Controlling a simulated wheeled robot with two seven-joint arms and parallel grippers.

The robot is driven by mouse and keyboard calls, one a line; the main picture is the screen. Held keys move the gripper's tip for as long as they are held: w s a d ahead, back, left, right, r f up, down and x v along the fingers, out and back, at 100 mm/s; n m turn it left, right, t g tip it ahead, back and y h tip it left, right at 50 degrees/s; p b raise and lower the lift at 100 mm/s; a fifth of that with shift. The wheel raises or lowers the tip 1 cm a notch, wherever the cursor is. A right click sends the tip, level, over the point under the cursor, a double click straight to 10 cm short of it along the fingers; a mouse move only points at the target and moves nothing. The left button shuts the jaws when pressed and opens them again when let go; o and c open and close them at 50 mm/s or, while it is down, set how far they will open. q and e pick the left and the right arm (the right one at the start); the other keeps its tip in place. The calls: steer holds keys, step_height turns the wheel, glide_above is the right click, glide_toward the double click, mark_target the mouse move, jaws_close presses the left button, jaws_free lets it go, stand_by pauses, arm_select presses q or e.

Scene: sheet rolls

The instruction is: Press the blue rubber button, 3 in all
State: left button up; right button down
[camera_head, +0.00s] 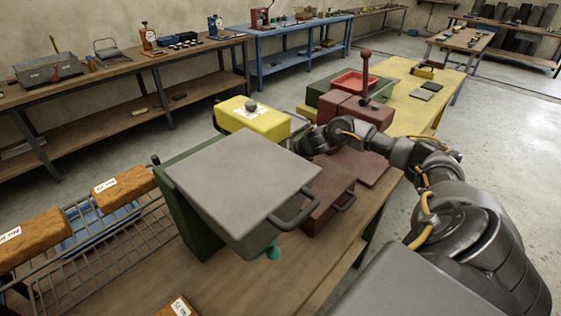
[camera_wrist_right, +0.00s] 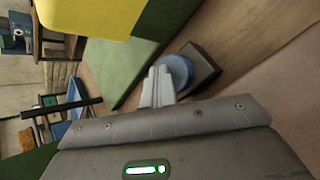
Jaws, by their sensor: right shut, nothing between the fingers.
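The blue rubber button (camera_wrist_right: 181,73) is a round blue disc on a dark square base (camera_wrist_right: 205,65) in the right wrist view. My right gripper (camera_wrist_right: 160,72) is shut and empty, with its pale fingertips at the button's left edge, overlapping it in the picture. I cannot tell whether they touch it. In the head view my right arm reaches in from the right, and its gripper and the button are hidden behind the grey-topped box (camera_head: 240,180). My left gripper is not in view.
A yellow box (camera_head: 252,120) with a grey knob stands behind the grey-topped box. A red-brown lever press (camera_head: 355,110) stands beyond the arm. A wire rack (camera_head: 110,245) with orange-brown blocks (camera_head: 125,187) is at left. Bare wooden bench (camera_head: 185,275) shows in front.

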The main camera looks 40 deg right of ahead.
steer(key=shift+r+p, duration=0.8)
steer(key=shift+r, duration=0.35)
steer(key=shift+r+p, duration=1.9)
steer(key=shift+r, duration=0.65)
